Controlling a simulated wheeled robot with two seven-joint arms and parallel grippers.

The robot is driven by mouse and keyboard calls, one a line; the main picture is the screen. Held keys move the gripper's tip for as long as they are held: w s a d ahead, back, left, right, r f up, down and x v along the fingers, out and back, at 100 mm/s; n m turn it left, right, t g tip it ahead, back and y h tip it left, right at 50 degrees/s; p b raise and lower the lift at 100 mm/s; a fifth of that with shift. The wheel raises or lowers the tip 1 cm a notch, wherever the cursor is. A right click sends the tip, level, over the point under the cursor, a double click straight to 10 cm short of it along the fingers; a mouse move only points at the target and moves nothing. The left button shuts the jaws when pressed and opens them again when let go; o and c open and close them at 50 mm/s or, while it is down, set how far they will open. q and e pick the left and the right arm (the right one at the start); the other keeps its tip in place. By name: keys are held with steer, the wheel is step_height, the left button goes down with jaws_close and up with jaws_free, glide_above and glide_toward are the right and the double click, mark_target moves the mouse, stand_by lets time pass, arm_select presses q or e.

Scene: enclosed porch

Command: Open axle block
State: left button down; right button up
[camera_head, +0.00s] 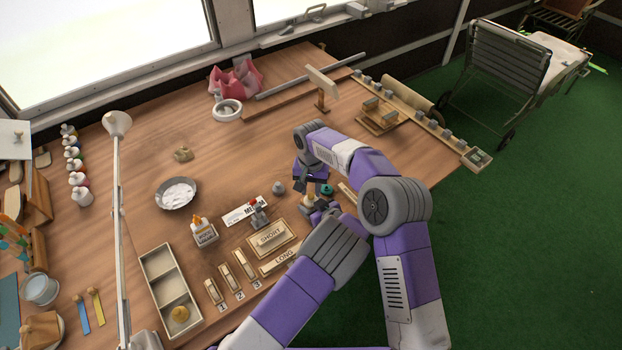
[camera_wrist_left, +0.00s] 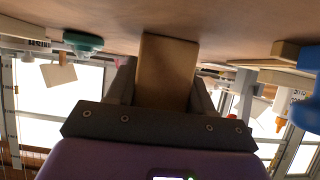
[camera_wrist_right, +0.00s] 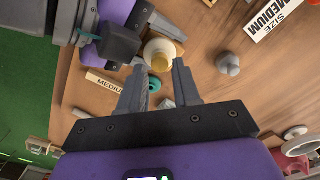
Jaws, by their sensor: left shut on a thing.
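My left gripper (camera_head: 318,212) is low over the front of the workbench. In the left wrist view it is shut on a tan wooden block (camera_wrist_left: 168,70), which may be the axle block. A pale round piece with a yellowish middle (camera_wrist_right: 160,52) is beside my left gripper; the head view shows it small (camera_head: 310,201). My right gripper (camera_wrist_right: 160,80) is above it, pointing down, with fingers apart and nothing clearly between them. A teal ring-shaped piece (camera_wrist_right: 165,92) lies below the right fingers. I cannot tell whether the pale piece joins the block.
SHORT (camera_head: 268,239) and LONG (camera_head: 279,263) labelled trays lie left of my left gripper. A grey knob (camera_head: 278,187), a MEDIUM card (camera_head: 240,213) and a glue bottle (camera_head: 204,232) are nearby. A lamp arm (camera_head: 119,230) crosses the left. Bench behind the knob is mostly clear.

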steer(key=shift+f, duration=0.95)
steer(key=shift+c, duration=0.3)
jaws_close()
steer(key=n, duration=0.6)
steer(key=shift+r, duration=0.25)
steer(key=shift+r, duration=0.9)
